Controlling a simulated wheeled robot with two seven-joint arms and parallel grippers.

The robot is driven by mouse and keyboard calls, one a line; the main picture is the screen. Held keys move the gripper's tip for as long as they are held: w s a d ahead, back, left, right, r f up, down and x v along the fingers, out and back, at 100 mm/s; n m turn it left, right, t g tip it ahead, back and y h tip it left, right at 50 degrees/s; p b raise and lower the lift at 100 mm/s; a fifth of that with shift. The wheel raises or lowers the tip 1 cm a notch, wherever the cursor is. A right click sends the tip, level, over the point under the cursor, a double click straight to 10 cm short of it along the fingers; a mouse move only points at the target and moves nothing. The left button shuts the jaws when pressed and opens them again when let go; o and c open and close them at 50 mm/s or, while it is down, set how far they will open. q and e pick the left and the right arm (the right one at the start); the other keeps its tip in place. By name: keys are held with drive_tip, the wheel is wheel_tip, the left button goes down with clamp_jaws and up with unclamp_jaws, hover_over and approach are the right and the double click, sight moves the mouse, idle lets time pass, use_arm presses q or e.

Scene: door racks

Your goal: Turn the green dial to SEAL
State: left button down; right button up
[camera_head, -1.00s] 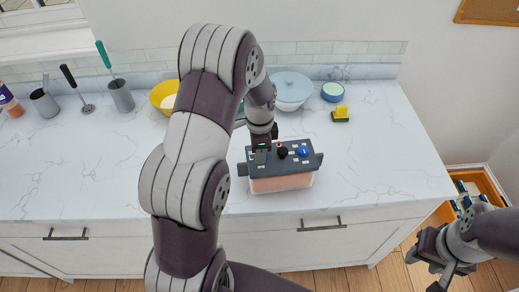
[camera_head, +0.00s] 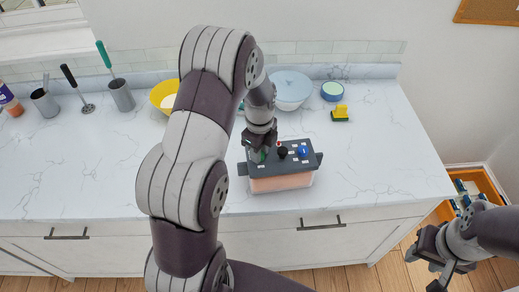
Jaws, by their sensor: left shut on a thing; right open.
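A dark grey panel box (camera_head: 275,169) with a clear, pinkish lower part stands near the front edge of the counter. Its top carries a black dial (camera_head: 282,152), a blue dial (camera_head: 303,151) and small white labels too small to read. The green dial (camera_head: 257,156) is at the left of the top, mostly hidden by my gripper. My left gripper (camera_head: 258,150) reaches down onto it from above and is shut on it. My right gripper (camera_head: 430,258) is open and empty, low at the right, off the counter.
On the counter (camera_head: 390,170) stand a yellow bowl (camera_head: 162,96), a pale blue lidded bowl (camera_head: 292,88), a small round container (camera_head: 332,91) and a yellow-green sponge (camera_head: 340,114). Utensils and cups stand at the left. An orange crate (camera_head: 485,185) is on the floor at right.

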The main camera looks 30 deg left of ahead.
idle(0.4)
use_arm(q)
drive_tip(key=c, duration=0.9)
unclamp_jaws()
drive_tip(key=shift+o, duration=0.2)
drive_tip(key=shift+r, duration=0.1)
wheel_tip(320, 180, up, 12)
drive_tip(key=shift+r, duration=0.25)
